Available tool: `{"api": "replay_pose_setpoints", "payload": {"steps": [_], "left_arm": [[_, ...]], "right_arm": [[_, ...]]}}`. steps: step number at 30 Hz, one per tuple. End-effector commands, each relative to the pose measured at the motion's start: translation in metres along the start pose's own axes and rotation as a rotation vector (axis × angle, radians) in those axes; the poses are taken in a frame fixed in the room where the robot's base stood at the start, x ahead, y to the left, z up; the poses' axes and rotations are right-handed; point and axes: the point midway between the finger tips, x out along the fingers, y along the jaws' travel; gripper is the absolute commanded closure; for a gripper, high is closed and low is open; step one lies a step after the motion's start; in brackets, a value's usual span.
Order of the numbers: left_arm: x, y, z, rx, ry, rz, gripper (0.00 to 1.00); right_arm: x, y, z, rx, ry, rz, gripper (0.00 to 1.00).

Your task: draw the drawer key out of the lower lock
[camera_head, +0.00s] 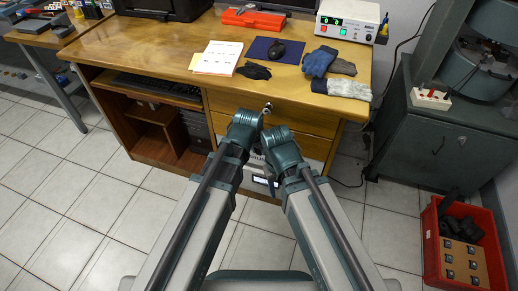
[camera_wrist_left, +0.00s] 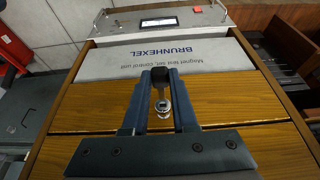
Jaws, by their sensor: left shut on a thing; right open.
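My left gripper (camera_head: 261,117) is at the front of the desk drawers. A small metal fitting (camera_head: 267,107) shows above the gripper in the head view. My right gripper (camera_head: 270,132) is open, lower and just right of the left one; its fingertips are unclear.
The desk top (camera_head: 150,50) holds papers (camera_head: 217,57), gloves (camera_head: 318,62) and a dark mat (camera_head: 276,51). A green-grey cabinet (camera_head: 425,140) and a red crate (camera_head: 431,240) stand right. Tiled floor is free at left.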

Motion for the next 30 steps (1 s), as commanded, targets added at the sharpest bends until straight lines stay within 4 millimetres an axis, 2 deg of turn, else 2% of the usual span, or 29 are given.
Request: {"api": "replay_pose_setpoints", "payload": {"steps": [22, 30], "left_arm": [[-0.038, 0.000, 0.022, 0.000, 0.000, 0.000, 1.00], [-0.040, 0.000, 0.025, 0.000, 0.000, 0.000, 1.00]], "right_arm": [[-0.027, 0.003, 0.002, 0.000, 0.000, 0.000, 0.44], [-0.028, 0.003, 0.002, 0.000, 0.000, 0.000, 0.44]]}}
